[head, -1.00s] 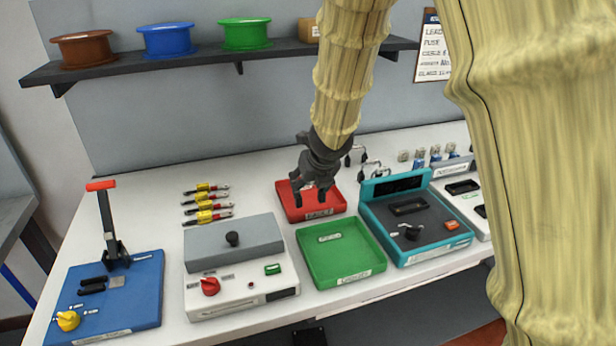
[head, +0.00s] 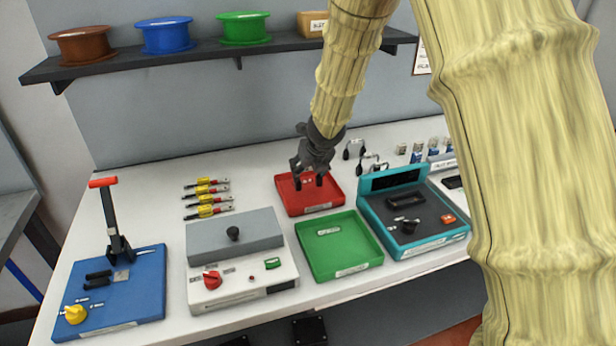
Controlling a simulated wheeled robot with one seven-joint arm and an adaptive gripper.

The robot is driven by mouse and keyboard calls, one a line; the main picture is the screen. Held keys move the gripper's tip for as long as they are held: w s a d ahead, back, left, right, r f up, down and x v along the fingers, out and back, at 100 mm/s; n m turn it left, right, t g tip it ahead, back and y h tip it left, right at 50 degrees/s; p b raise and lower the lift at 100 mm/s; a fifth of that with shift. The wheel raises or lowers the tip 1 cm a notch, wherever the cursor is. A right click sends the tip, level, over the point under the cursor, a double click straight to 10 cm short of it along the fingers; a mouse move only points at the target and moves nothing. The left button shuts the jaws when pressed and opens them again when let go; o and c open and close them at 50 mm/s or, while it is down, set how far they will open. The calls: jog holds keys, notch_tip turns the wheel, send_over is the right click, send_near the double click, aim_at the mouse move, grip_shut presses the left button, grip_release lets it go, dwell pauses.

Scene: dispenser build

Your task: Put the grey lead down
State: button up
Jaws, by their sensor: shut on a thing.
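My gripper (head: 309,181) points down over the red tray (head: 325,207), near its back half. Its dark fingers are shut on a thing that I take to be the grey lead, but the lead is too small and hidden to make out. I cannot tell whether the fingertips or the lead touch the tray floor. The green tray (head: 345,257) stands in front of the red tray and holds nothing that I can see apart from a small pale label.
A teal-framed tester (head: 405,249) stands right of the trays. Dark looped leads (head: 372,165) lie behind it. A grey-lidded box (head: 235,240), yellow-red leads (head: 205,200) and a blue lever press (head: 120,290) stand left. Spools (head: 168,36) sit on a shelf above.

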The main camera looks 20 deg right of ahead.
jog(key=shift+f+b, duration=0.3)
jog(key=shift+f, duration=0.55)
jog(key=shift+f, duration=0.2)
jog(key=o, duration=1.1)
jog(key=shift+o, duration=0.2)
jog(key=shift+r, duration=0.1)
jog(key=shift+r, duration=0.25)
jog(key=p+v, duration=0.4)
jog(key=v, duration=0.7)
jog(key=shift+s+r+p, duration=0.25)
jog(key=shift+r+p, duration=0.05)
jog(key=shift+r, duration=0.05)
